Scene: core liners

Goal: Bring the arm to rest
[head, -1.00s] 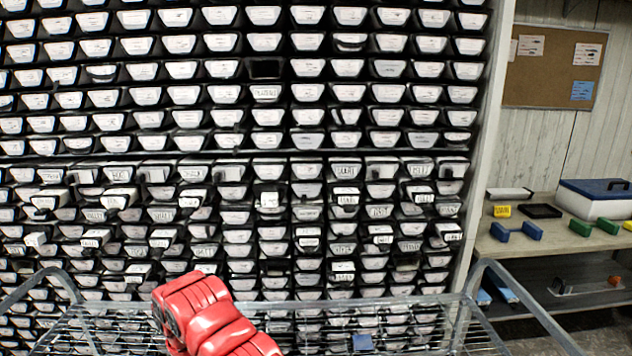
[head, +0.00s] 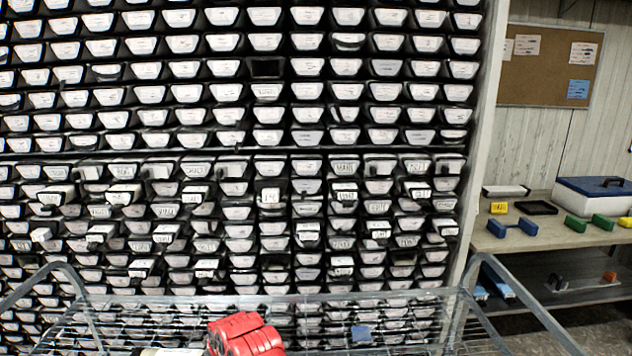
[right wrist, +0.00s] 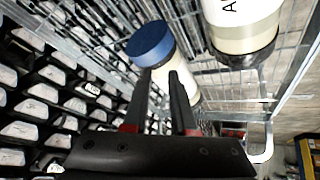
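In the right wrist view my right gripper (right wrist: 162,75) has its two dark fingers apart, with nothing visible clamped between them. A pale core liner with a blue cap (right wrist: 152,45) lies beyond the fingertips. I cannot tell whether they touch it. A second, larger pale liner with a dark end band (right wrist: 240,25) is at the upper right, apart from the fingers. My left gripper is not in view.
A tall rack of labelled trays (head: 230,200) fills the wall behind the cart. A small blue piece (head: 361,335) shows at the cart. On the right, a bench (head: 560,236) holds coloured blocks, a black tray (head: 536,208) and a blue-lidded cooler (head: 595,196).

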